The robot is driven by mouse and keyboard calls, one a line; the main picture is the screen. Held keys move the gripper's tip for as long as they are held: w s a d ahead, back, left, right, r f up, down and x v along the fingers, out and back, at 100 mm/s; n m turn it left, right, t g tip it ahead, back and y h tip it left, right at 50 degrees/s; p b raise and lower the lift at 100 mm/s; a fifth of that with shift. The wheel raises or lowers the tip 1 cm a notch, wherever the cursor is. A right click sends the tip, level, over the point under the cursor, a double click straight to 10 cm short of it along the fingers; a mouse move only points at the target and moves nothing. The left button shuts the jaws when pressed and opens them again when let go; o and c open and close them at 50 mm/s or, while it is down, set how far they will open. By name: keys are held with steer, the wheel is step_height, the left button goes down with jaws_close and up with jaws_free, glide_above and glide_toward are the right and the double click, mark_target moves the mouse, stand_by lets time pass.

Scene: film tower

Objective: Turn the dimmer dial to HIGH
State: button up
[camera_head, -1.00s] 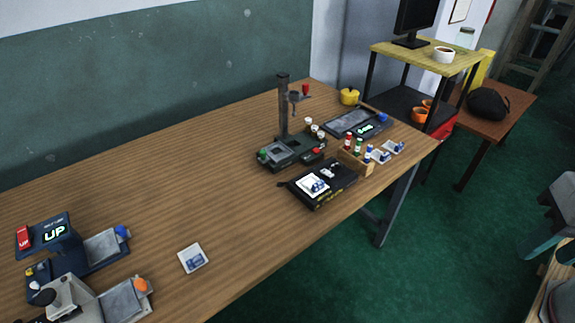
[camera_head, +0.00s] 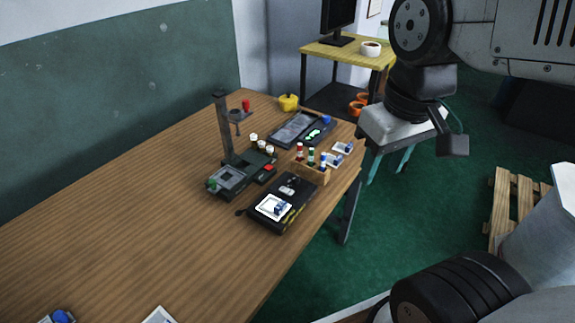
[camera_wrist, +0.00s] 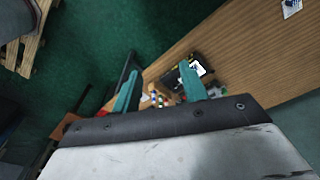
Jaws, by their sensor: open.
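A black box (camera_head: 262,224) with a lit white panel and a small blue-marked slide on it sits near the table's right front edge; it also shows in the wrist view (camera_wrist: 188,82). Small light knob-like parts (camera_head: 288,190) are on its top behind the panel. I cannot make out which part is the dimmer dial, its setting or any HIGH mark. My gripper (camera_head: 389,170), with teal fingers, hangs right of the table, apart from the box. In the wrist view its fingers (camera_wrist: 160,70) are apart with nothing held between them.
A wooden rack (camera_head: 312,174) of coloured bottles stands just behind the box. A dark stand with a tall column (camera_head: 224,128) is to its left, and a device with a green display (camera_head: 300,128) is behind. The table's left part is mostly clear. A pallet (camera_head: 515,205) is at right.

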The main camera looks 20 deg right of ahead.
steer(key=w+n, duration=0.3)
steer(key=w, duration=0.4)
steer(key=n+g, duration=0.2)
steer(key=n, duration=1.1)
glide_above(295, 178)
step_height(295, 178, down, 19)
steer(key=shift+w+d+f, duration=0.1)
step_height(295, 178, down, 8)
steer(key=shift+r, duration=0.2)
steer(key=shift+c, duration=0.3)
jaws_close()
